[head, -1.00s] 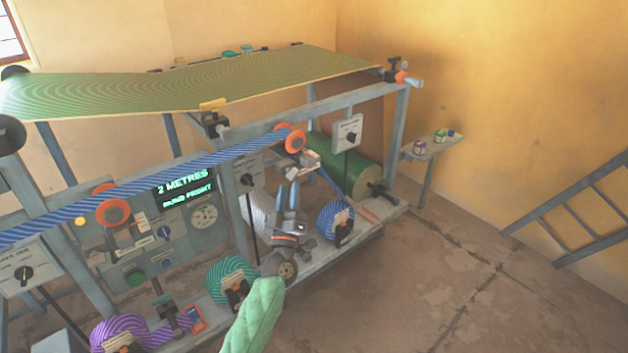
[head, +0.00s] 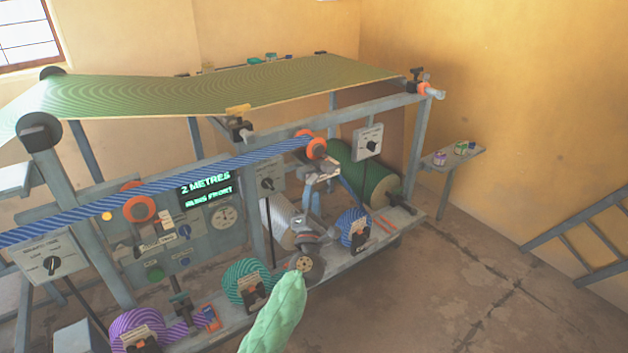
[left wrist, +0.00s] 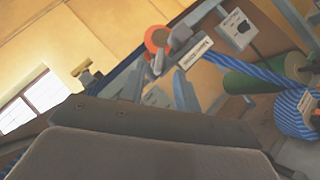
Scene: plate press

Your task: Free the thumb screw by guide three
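An orange roller (head: 316,148) with a grey bracket (head: 325,172) beneath it sits at the right end of the blue striped web. The left wrist view shows an orange roller (left wrist: 157,38) and a label plate (left wrist: 195,50) whose words I cannot read. Small grey parts crowd below that roller. I cannot pick out the thumb screw among them for certain. My left gripper (head: 312,194) is just below and left of the bracket, fingers up and apart, with nothing visible between them. I cannot tell whether it touches anything. My right gripper is not in view.
A blue striped roll (head: 354,228) and a teal roll (head: 246,284) stand on the press's lower shelf. A green sheet (head: 240,88) spans the top. A control box (head: 367,141) hangs right of the roller. The floor at right is clear up to a ladder (head: 585,235).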

